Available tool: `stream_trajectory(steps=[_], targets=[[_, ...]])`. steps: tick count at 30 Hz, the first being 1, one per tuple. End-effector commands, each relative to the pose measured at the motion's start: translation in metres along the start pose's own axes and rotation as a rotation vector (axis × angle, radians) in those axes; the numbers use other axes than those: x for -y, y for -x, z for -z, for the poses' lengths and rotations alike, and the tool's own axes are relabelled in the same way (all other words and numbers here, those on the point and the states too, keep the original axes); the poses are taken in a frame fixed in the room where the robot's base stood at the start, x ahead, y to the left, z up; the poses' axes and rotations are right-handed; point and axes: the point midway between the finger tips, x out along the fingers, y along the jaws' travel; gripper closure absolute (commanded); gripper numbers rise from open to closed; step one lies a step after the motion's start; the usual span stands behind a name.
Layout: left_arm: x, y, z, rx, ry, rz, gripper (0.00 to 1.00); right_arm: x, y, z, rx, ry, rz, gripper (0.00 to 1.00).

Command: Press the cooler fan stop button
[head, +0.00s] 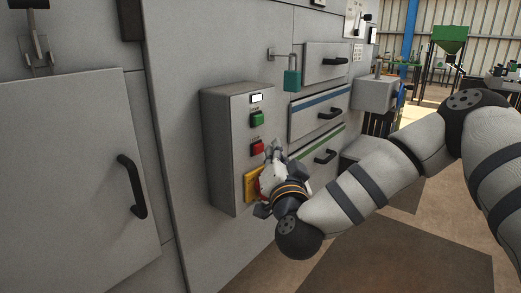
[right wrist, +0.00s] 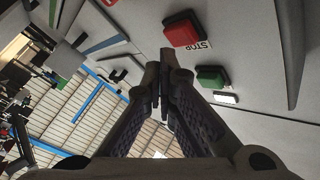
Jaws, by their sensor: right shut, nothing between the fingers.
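A grey control box (head: 225,150) is fixed to the machine front. It has a green button (head: 257,118) at the top and a red button (head: 257,148) below it. In the right wrist view the red button (right wrist: 184,30) has a "STOP" label beside it, and the green button (right wrist: 211,76) is nearby. My right gripper (head: 273,150) is shut and empty, just right of the red button in the head view. Its fingertips (right wrist: 160,68) appear apart from both buttons in the wrist view. My left gripper is not in view.
A yellow plate (head: 250,186) sits low on the box, with a red part partly hidden behind my gripper. A cabinet door handle (head: 133,187) sticks out at left.

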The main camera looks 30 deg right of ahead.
Motion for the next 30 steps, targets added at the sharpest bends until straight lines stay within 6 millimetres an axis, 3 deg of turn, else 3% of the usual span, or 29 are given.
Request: stream_trajectory(steps=[30], targets=[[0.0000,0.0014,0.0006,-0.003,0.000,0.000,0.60,0.0041,-0.0060,-0.0044,0.000,0.000,-0.001,1.00]])
